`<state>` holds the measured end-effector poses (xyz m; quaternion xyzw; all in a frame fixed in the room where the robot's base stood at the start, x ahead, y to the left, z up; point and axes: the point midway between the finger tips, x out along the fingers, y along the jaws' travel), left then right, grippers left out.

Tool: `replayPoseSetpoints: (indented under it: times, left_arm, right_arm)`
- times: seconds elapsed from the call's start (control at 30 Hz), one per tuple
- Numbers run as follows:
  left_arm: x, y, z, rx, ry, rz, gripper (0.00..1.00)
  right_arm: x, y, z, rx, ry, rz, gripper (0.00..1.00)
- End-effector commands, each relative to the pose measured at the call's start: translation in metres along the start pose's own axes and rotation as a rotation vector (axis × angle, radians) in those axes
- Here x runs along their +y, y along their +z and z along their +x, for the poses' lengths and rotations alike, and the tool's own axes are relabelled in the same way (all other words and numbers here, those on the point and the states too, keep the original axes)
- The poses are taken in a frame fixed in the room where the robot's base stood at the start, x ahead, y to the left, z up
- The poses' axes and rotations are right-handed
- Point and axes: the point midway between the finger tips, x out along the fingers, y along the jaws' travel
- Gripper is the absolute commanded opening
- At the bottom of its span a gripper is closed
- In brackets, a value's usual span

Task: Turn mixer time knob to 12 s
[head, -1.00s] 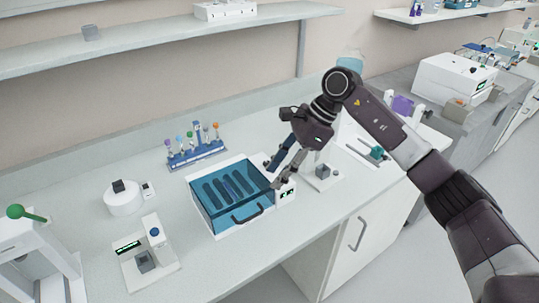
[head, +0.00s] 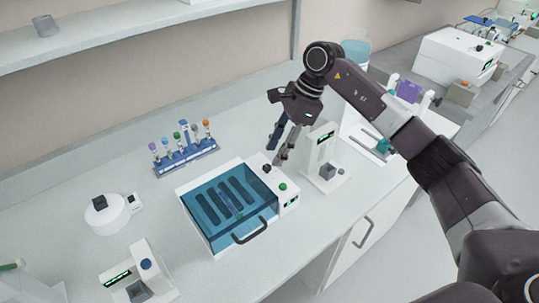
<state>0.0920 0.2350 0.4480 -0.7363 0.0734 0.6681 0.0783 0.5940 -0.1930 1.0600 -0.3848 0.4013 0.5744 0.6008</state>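A white box with a clear blue lid (head: 215,215) and several dark slots stands mid-bench; it may be the mixer, but no label is readable. Its lid looks shut. Its right-hand panel carries a small dark knob (head: 267,168), a green button (head: 283,187) and a small display (head: 291,201) whose digits are too small to read. My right gripper (head: 275,156) points down just behind and above the knob end of the panel. Its two fingers are apart with nothing seen between them. Whether a fingertip touches the knob cannot be told. My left gripper is out of view.
A white upright device (head: 318,155) stands close right of the gripper. A rack (head: 186,158) of coloured tubes is behind the box. A round white device (head: 106,215) and another small instrument (head: 138,275) stand left. Bare bench lies between them.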

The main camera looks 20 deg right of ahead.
Motion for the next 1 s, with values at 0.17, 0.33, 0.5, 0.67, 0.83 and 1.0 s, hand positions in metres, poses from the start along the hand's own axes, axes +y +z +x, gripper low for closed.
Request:
replayPoseSetpoints:
  times: [0.17,0.33,0.5,0.67,0.83,1.0]
  left_arm:
    - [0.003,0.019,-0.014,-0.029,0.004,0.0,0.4]
    - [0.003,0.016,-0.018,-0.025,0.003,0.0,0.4]
    - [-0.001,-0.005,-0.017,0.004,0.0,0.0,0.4]
    - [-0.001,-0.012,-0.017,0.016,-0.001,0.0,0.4]
    - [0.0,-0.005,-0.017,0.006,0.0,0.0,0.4]
    - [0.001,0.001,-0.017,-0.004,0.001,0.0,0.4]
  right_arm:
    - [0.001,0.002,0.026,-0.002,0.003,0.002,0.36]
    - [0.0,0.001,0.04,-0.001,0.001,0.0,0.36]
    - [0.0,0.001,0.044,-0.001,0.0,0.0,0.36]
    - [0.0,0.001,0.044,-0.001,0.0,0.0,0.31]
    - [0.0,0.001,0.043,-0.001,0.0,0.0,0.12]
    - [0.0,0.001,0.043,-0.001,-0.001,0.0,0.0]
